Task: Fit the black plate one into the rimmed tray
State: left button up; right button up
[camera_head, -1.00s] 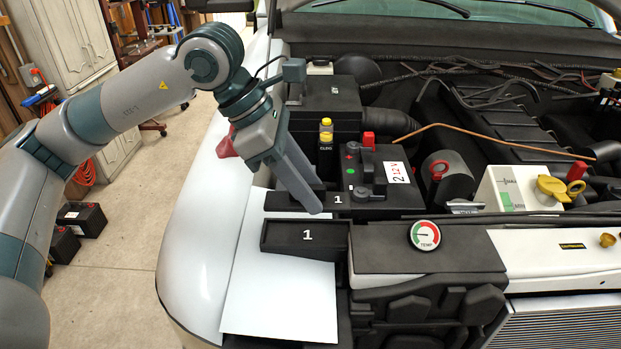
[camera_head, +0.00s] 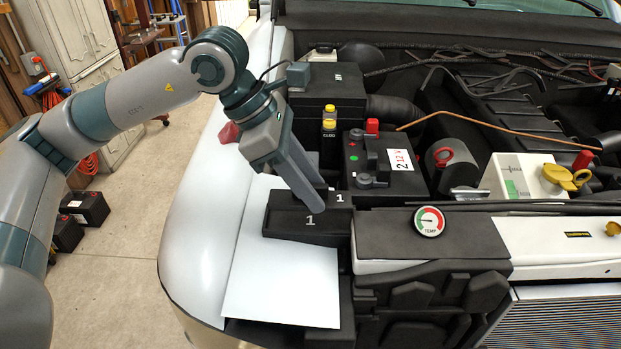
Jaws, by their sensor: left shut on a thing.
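The rimmed tray (camera_head: 288,239) is a black, shallow oblong box with a white 1, lying on the white sheet at the fender's inner edge. The black plate one (camera_head: 282,199) carries a white 1 at its right end. My left gripper (camera_head: 315,200) reaches down from the upper left and is shut on the plate; its fingers cover the plate's middle. The plate appears over the tray's far part, lined up lengthwise with it. I cannot tell whether it touches the tray or is still above it. My right gripper is not in view.
A black battery (camera_head: 390,168) marked 2 and 12 V stands just behind and right. A temperature gauge (camera_head: 429,221) sits on the black cover to the right. A yellow-capped bottle (camera_head: 329,130) stands behind. The white sheet (camera_head: 282,285) in front is bare.

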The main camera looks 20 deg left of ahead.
pick_arm(q)
jog(key=shift+f+b, duration=0.4)
jog(key=shift+f, duration=1.55)
jog(key=shift+b, duration=0.45)
jog(key=o, duration=1.2)
jog(key=shift+r, duration=0.15)
